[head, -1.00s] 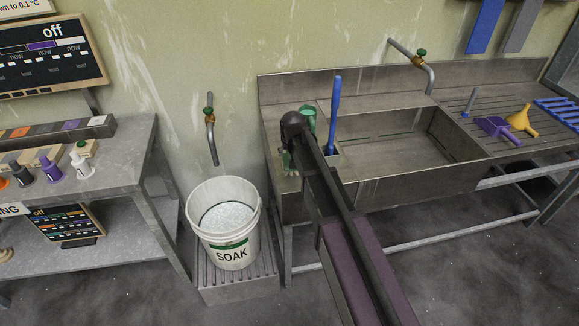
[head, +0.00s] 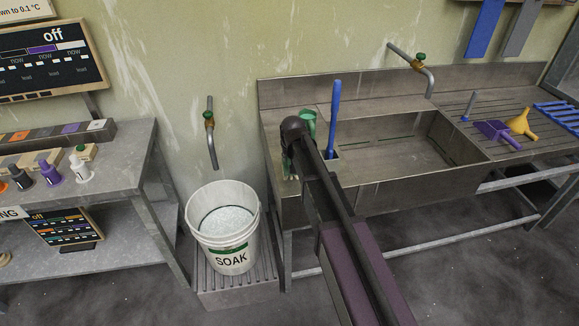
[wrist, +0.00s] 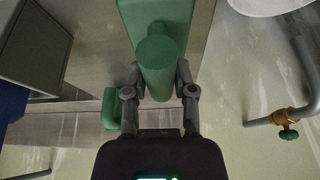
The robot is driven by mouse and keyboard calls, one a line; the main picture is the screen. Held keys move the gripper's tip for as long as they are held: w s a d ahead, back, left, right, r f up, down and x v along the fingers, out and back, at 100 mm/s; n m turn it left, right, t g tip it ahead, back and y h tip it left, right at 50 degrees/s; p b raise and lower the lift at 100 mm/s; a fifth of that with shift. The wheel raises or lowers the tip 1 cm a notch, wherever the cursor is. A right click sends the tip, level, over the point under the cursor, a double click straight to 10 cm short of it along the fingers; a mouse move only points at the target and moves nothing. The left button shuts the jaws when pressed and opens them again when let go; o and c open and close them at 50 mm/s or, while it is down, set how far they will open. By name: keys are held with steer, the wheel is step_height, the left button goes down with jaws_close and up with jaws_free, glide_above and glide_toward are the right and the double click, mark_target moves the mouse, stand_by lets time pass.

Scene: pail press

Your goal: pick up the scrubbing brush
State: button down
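The green scrubbing brush (wrist: 160,62) shows in the wrist view as a wide green block with a thick round handle pointing toward the camera. My gripper (wrist: 160,76) has one finger on each side of this handle, very close to it. The fingers look open, with the handle between them; firm contact on both sides cannot be made out. In the head view my gripper (head: 290,165) is low over the left end of the sink unit, and my arm hides most of the brush there.
A green jug-like item (head: 308,120) and an upright blue handle (head: 335,115) stand close to my gripper. The sink basin (head: 400,150) is on the right. A white SOAK pail (head: 225,240) stands on a slatted stand to the left, beneath a wall tap (head: 211,135).

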steer(key=shift+r, duration=0.1)
stand_by(0.4)
step_height(320, 180, up, 3)
steer(key=p, duration=0.3)
steer(key=s+d+r+p, duration=0.1)
steer(key=s+d+p, duration=0.1)
steer(key=s+d, duration=0.6)
steer(key=s, duration=0.5)
steer(key=shift+s+d+r, duration=0.25)
steer(key=shift+r, duration=0.15)
steer(key=c, duration=1)
jaws_free()
jaws_close()
